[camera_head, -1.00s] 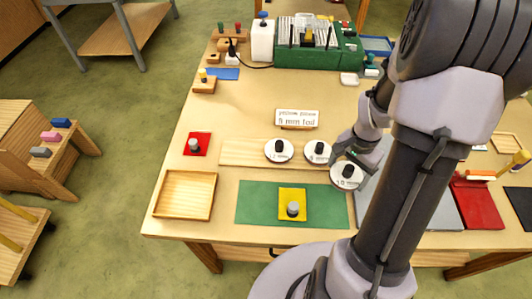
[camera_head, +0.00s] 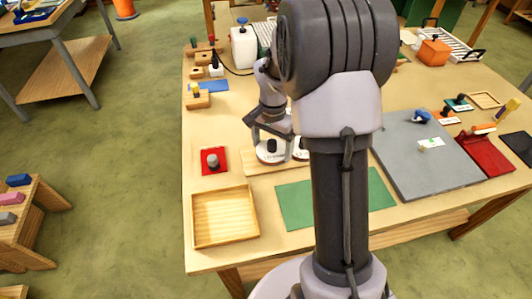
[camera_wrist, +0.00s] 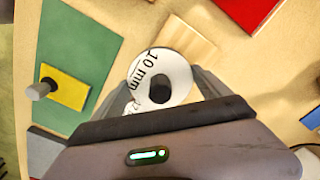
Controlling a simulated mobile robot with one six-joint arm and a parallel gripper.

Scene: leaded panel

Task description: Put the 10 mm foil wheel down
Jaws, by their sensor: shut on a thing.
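My gripper (camera_head: 268,135) is shut on the 10 mm foil wheel (camera_head: 270,156), a white disc with a black knob. In the wrist view the wheel (camera_wrist: 178,72) sits between the fingers, with "10 mm" readable. It is over the pale wooden board (camera_head: 255,168), near its left part; the board also shows in the wrist view (camera_wrist: 190,38). I cannot tell whether the wheel touches the board. Another white wheel (camera_head: 301,154) is close to its right, partly behind my arm. Any third wheel is hidden.
A red square with a grey knob (camera_head: 213,161) lies left of the board. An empty wooden tray (camera_head: 224,217) and a green mat (camera_head: 294,205) are in front. A yellow square (camera_wrist: 67,87) lies on the mat. The grey panel (camera_head: 425,165) is at right.

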